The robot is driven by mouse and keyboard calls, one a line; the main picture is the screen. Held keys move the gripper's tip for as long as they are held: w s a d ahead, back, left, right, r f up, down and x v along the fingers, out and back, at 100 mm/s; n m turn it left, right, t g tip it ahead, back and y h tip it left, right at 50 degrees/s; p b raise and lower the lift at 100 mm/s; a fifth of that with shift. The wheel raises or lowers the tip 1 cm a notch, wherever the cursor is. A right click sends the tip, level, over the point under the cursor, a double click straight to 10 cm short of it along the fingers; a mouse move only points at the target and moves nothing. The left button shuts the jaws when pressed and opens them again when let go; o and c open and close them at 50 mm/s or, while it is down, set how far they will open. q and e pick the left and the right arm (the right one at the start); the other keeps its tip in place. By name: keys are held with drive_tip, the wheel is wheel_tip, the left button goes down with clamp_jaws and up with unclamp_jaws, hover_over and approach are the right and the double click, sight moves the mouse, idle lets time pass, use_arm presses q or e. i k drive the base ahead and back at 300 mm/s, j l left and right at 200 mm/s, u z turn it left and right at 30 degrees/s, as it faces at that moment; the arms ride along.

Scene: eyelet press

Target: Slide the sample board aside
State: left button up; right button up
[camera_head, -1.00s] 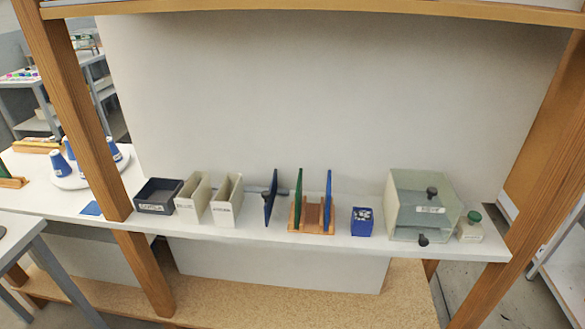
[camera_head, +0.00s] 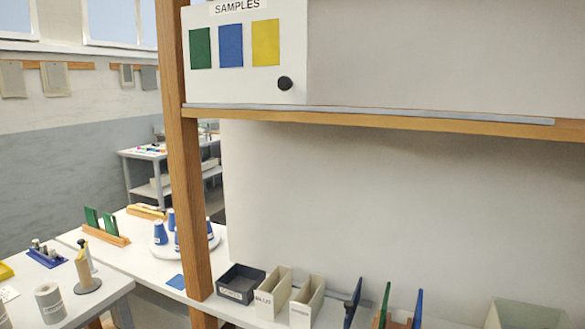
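The sample board (camera_head: 258,78) is a white upright panel at the top, left of centre, labelled SAMPLES. It bears green, blue and yellow swatches and a round black knob (camera_head: 285,83) near its lower right corner. Its lower edge stands at a grey rail (camera_head: 370,112) along the front of the upper wooden shelf (camera_head: 430,122). The board covers the left end of the shelf opening, beside the wooden post. Neither of my grippers shows in the head view.
A wooden post (camera_head: 184,160) stands left of the board. Below, a dark tray (camera_head: 240,283), cream bins (camera_head: 273,292) and upright blue and green panels stand on the lower shelf. At left, a white table holds blue cones (camera_head: 160,233) on a round plate. The rail right of the board is clear.

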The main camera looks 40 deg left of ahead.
sight(235, 51)
drive_tip(key=i+j+u, duration=0.1)
drive_tip(key=u, duration=1.25)
